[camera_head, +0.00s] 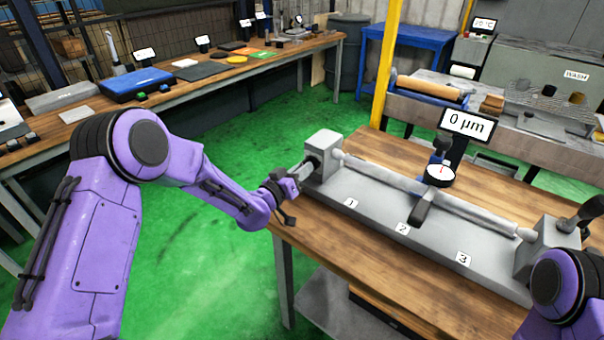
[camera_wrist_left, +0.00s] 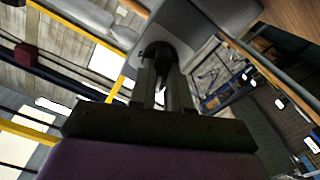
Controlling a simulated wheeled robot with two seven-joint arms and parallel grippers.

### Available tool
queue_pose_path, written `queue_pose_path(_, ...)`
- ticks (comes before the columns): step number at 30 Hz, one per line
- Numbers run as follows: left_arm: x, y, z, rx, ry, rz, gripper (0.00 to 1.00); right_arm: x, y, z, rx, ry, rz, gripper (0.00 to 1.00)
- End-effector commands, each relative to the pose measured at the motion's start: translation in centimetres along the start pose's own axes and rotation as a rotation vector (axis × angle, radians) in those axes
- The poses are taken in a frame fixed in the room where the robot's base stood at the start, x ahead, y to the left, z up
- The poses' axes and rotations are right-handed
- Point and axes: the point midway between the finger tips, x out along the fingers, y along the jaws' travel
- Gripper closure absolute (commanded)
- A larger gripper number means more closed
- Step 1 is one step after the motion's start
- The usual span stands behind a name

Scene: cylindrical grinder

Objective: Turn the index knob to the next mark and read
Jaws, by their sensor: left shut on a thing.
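The index knob (camera_wrist_left: 157,48) is a dark round piece on the grey left-end block (camera_head: 323,150) of a long grey fixture. My left gripper (camera_head: 303,170) reaches that block from the left. In the left wrist view its two fingers (camera_wrist_left: 160,80) are shut on the knob and hide much of it. Any marks on the knob are too small or hidden to read. A round dial gauge (camera_head: 440,174) stands over the bar at mid-fixture. The display (camera_head: 467,123) behind it reads 0 µm. My right gripper does not show; only part of my right arm is at lower right.
The fixture base (camera_head: 372,214) carries labels 1, 2 and 3 and sits on a wooden table (camera_head: 375,147). A right-end block (camera_head: 545,245) with a dark handle-like part stands near my right arm. The green floor left of the table is clear.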

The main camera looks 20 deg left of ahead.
Motion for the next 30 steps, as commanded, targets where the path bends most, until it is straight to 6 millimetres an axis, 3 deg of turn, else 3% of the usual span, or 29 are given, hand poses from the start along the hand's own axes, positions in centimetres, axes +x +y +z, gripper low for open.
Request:
queue_pose_path(17,-0.06,-0.03,0.10,0.035,-0.003,-0.001,1.00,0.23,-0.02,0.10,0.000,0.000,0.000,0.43)
queue_pose_path(18,-0.06,-0.03,0.10,0.034,-0.003,-0.001,0.73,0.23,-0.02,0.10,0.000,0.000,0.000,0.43)
queue_pose_path(20,-0.05,-0.03,0.10,0.034,-0.003,-0.001,0.57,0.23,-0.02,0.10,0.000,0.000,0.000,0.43)
queue_pose_path(30,-0.52,-0.02,0.11,0.033,-0.002,0.000,0.57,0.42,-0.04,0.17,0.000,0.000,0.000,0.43)
